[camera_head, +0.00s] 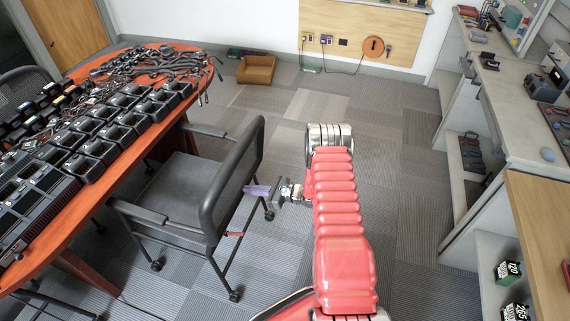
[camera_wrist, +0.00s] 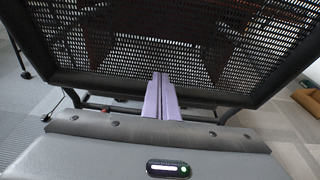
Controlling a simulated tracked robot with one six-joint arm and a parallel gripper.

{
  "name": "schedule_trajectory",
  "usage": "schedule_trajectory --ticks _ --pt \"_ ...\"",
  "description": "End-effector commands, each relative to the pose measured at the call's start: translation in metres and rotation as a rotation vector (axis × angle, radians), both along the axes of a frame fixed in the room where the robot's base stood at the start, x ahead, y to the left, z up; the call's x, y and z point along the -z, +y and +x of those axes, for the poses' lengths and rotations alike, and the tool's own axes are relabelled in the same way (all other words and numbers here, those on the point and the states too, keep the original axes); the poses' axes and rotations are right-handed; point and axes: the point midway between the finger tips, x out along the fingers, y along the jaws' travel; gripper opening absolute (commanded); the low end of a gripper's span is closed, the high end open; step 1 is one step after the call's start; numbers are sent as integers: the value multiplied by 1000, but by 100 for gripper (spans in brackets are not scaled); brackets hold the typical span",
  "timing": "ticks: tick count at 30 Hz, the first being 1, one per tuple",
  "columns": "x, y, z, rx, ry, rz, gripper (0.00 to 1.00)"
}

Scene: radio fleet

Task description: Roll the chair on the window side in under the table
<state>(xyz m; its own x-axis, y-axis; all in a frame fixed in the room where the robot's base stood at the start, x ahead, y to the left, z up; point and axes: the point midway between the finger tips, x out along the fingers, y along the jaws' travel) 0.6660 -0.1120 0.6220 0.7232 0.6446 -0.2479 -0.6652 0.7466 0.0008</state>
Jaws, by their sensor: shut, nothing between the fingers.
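A black mesh-backed chair (camera_head: 233,182) on casters stands at the near right side of the orange table (camera_head: 62,217), its seat partly beneath the edge and its backrest facing my arm. My gripper (camera_head: 248,190) has its purple fingers closed together, low behind the backrest. In the wrist view, the mesh backrest (camera_wrist: 215,40) fills the upper part, and the closed fingertips of my gripper (camera_wrist: 161,76) overlap its lower rim. I cannot tell whether they touch it.
Several radios and chargers (camera_head: 120,118) and a heap of cables cover the table. Another dark chair (camera_head: 25,78) shows at the left edge. A brown box (camera_head: 256,70) lies on the floor at the back. A counter (camera_head: 510,110) lines the right. The carpet between is clear.

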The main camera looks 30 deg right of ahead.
Motion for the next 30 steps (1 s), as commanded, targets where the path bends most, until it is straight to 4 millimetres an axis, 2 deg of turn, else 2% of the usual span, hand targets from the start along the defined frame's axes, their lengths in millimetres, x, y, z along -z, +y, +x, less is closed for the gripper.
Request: schedule_trajectory --ticks 14,30 --pt "0 5 5 -1 0 -1 0" --pt "0 29 32 -2 0 0 0"
